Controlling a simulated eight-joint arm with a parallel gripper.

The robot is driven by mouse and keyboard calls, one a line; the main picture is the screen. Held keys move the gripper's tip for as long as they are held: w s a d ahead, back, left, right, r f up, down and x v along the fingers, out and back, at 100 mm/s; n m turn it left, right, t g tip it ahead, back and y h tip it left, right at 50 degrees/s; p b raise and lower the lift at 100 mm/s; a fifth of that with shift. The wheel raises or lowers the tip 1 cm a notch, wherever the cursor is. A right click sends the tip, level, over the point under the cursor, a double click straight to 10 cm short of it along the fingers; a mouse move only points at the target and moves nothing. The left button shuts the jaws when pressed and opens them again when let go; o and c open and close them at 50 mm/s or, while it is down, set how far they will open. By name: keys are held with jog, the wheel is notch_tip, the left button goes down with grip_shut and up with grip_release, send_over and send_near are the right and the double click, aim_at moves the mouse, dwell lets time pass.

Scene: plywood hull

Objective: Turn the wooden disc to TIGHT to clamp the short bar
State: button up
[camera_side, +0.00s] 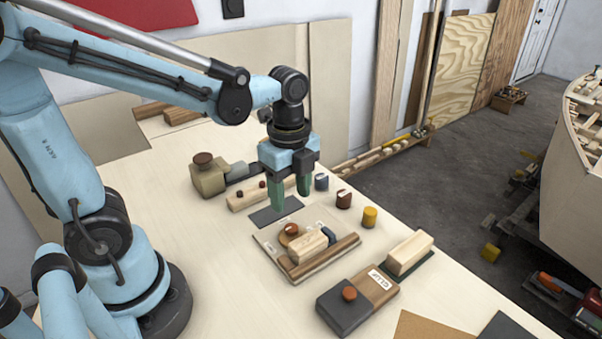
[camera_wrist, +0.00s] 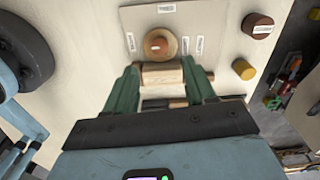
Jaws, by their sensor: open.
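The round wooden disc (camera_side: 289,233) with a red-brown knob lies on a thin pale board (camera_side: 268,243). In the wrist view the disc (camera_wrist: 153,39) has small white labels around it, too small to read. A short pale wooden bar (camera_side: 307,248) lies right beside the disc, and a longer brown bar (camera_side: 333,256) lies along the board's edge. My gripper (camera_side: 290,199) points down with its green fingers apart and empty, above and behind the disc in the side view. In the wrist view the pale bar (camera_wrist: 162,76) shows between the fingertips (camera_wrist: 160,70).
A dark block with an orange knob and a labelled wooden end (camera_side: 378,287) stands at the front. A pale block (camera_side: 409,254) rests on a green base. Dark red (camera_side: 343,199) and yellow (camera_side: 370,217) cylinders stand right of the board. The table's left part is clear.

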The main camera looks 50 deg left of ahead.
jog(key=shift+r, duration=2.35)
jog(key=n+t, duration=0.2)
jog(key=n, duration=0.3)
jog(key=n+t, duration=0.2)
jog(key=n, duration=0.4)
jog(key=a+f+n+t, duration=0.1)
jog(key=n+t, duration=0.2)
jog(key=n, duration=0.2)
jog(key=shift+s+a+n, duration=0.1)
jog(key=shift+s+n, duration=0.15)
jog(key=shift+n, duration=0.15)
